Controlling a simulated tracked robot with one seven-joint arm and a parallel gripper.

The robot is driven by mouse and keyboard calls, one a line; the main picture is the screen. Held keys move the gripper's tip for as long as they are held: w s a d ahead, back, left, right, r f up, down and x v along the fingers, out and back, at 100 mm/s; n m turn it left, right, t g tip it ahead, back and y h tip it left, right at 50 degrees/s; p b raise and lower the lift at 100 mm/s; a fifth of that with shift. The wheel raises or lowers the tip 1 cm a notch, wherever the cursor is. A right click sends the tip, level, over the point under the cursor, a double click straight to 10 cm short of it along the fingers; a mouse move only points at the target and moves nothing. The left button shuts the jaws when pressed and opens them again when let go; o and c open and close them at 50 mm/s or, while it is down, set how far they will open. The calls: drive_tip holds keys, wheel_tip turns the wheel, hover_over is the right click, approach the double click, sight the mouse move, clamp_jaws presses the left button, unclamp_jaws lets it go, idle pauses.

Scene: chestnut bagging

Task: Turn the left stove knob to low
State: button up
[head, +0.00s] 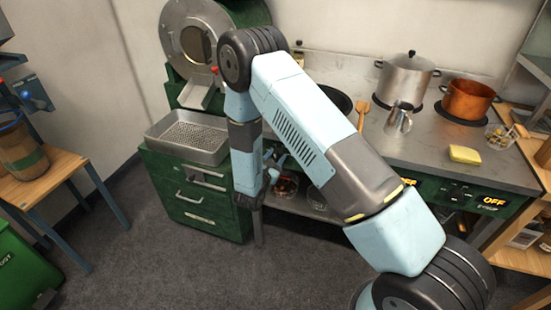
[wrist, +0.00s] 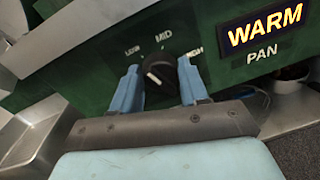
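The stove knob (wrist: 160,73) is black and round with a white mark pointing to the lower left. It sits on a green panel under the labels LOW, MID and HIGH. Beside it a lit display (wrist: 264,25) reads WARM, with PAN below it. My gripper (wrist: 158,68) has its two blue fingers on either side of the knob, spread apart; a narrow gap seems to show beside each. In the head view my gripper (head: 278,167) is at the stove's front left, and my arm hides the knob there.
The stove top (head: 440,150) carries a steel pot (head: 406,80), a copper pot (head: 467,100), a small metal jug (head: 398,120) and a yellow sponge (head: 464,155). A second display (head: 494,202) reads OFF. A perforated tray (head: 160,137) stands left of my arm. The floor in front is clear.

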drive_tip(key=c, duration=0.5)
drive_tip(key=shift+n, duration=0.9)
drive_tip(key=shift+c, duration=0.2)
drive_tip(key=o, duration=1.1)
drive_tip(key=shift+c, duration=0.2)
drive_tip(key=shift+s+a, duration=0.1)
drive_tip(key=v, duration=1.3)
drive_tip(key=shift+s+f, duration=0.15)
drive_tip(key=shift+s, duration=0.15)
drive_tip(key=shift+a, duration=0.1)
